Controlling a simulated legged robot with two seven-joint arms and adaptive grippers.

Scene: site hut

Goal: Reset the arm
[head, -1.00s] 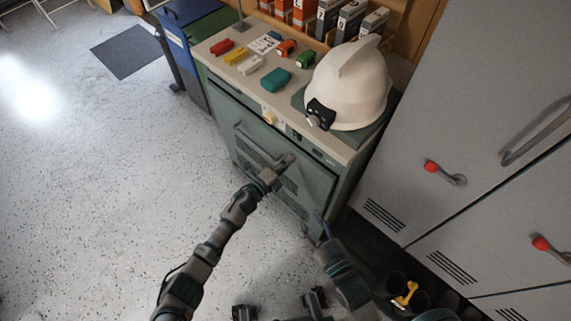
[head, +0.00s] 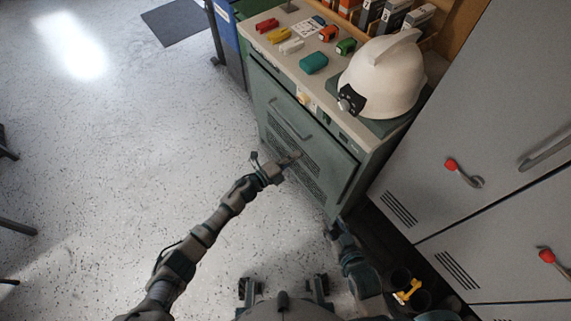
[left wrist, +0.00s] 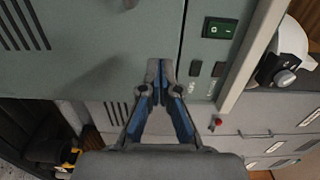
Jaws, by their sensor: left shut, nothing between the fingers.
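My left gripper (head: 294,157) is in front of the grey-green cabinet (head: 345,190), below its door handle (head: 291,121). In the left wrist view my left gripper (left wrist: 160,68) has its fingertips together with nothing between them, before the flat cabinet front (left wrist: 100,62). I cannot tell whether it touches the panel. My right gripper (head: 332,230) is lower, by the cabinet's bottom corner. Its fingers are too small and dark to read.
On the cabinet top are a white helmet (head: 385,78) with a lamp, a teal block (head: 313,63) and several small coloured pieces. Grey lockers (head: 475,130) with red-tipped handles stand right. Yellow-handled tool (head: 408,291) sits low right. Speckled floor (head: 130,130) at left is mostly clear.

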